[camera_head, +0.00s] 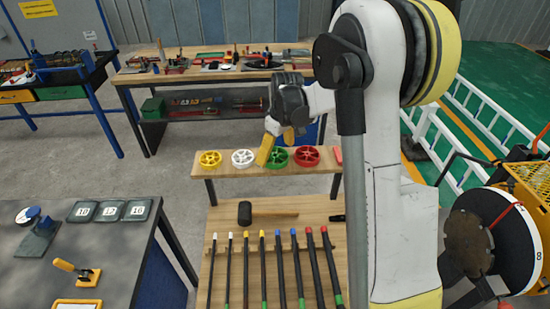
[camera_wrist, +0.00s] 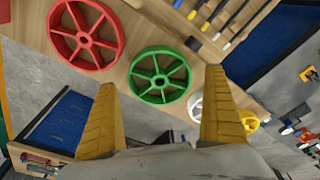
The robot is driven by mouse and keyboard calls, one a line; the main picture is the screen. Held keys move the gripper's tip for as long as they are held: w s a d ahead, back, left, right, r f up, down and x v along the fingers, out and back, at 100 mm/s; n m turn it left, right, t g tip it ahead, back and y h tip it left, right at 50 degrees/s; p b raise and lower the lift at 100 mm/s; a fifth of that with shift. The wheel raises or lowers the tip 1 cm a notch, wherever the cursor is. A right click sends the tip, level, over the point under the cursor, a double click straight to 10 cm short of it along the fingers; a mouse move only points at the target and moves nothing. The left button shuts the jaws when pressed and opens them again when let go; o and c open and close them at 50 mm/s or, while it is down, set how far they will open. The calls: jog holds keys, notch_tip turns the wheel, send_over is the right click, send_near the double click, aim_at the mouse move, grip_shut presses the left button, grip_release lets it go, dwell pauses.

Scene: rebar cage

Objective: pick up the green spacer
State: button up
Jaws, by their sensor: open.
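The green spacer (camera_head: 277,158) is a spoked wheel lying on a narrow raised wooden shelf (camera_head: 228,172), between a white and a red one. In the head view a yellow finger of my gripper (camera_head: 277,147) hides part of it.
The red spacer (camera_head: 307,156) is right of the green one, the white spacer (camera_head: 243,158) and yellow spacer (camera_head: 210,159) left. A mallet (camera_head: 262,212) and several colour-tipped rods (camera_head: 278,270) lie on the lower bench in front. A workbench (camera_head: 215,70) stands behind.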

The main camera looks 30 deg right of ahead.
aim_at(273, 156)
jog(key=shift+w+f, duration=0.15)
jog(key=shift+f, duration=0.6)
jog(key=c, duration=1.1)
jog(key=shift+r, duration=0.1)
jog(key=shift+r, duration=0.6)
notch_tip(273, 156, up, 3)
jog(key=shift+r, duration=0.1)
jog(key=s+d+r, duration=0.2)
jog(key=s, duration=0.1)
jog(key=s+d+r, duration=0.2)
jog(key=d, duration=0.1)
jog(key=s+d+r, duration=0.2)
jog(key=s+d, duration=0.1)
jog(key=shift+s+r, duration=0.2)
jog(key=shift+s, duration=0.1)
